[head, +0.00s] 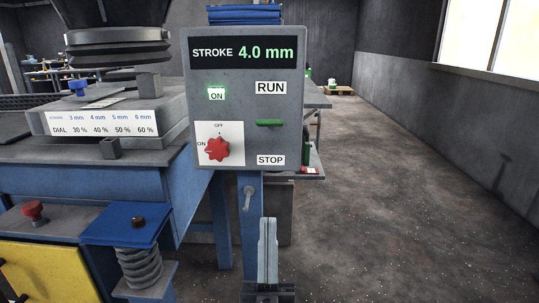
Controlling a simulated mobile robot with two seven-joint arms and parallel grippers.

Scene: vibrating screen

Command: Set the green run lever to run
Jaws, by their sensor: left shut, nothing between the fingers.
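The green run lever (269,123) is a short horizontal bar on the grey control box (245,180). It sits about midway between the RUN label (271,88) above and the STOP label (271,160) below. My left gripper (267,222) points upward at the bottom centre, its two grey fingers together and empty. It is below the box in the picture, apart from the lever. My right gripper is not in view.
The box display (244,52) reads STROKE 4.0 mm, and the ON lamp (216,94) glows green. A red rotary knob (217,149) is left of the lever, pointing toward ON. The blue screen frame (170,195) stands at left. Open floor (400,210) lies at right.

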